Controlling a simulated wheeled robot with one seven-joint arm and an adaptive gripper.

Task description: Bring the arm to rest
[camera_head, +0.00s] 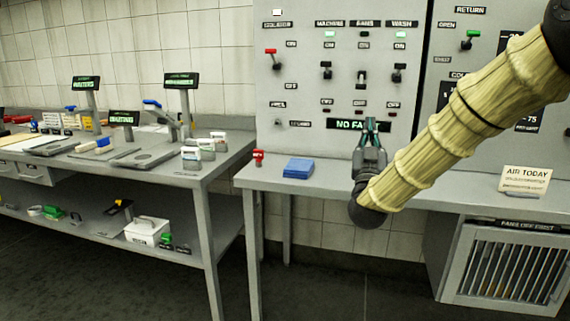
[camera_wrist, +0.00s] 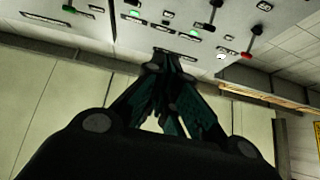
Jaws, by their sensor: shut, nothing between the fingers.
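My gripper (camera_head: 371,125) is shut and empty in the head view, pointing up in front of the grey control panel (camera_head: 300,103). Its fingertips overlap the right part of the panel's dark "NO FA..." display (camera_head: 343,124), hiding some of its text. I cannot tell whether the fingers touch the panel. My arm, in a pale ribbed sleeve, comes in from the upper right. In the wrist view my gripper (camera_wrist: 165,62) rises in the middle with its fingers together, and the panel (camera_wrist: 215,15) is above it.
A narrow grey shelf (camera_head: 270,177) below the panel holds a folded blue cloth (camera_head: 298,168), a red item (camera_head: 258,157) and an "AIR TODAY" sign (camera_head: 525,180). A barred cabinet (camera_head: 508,265) is lower right. A workbench (camera_head: 195,178) with scales and small displays stands left. Several switches stick out from the panel.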

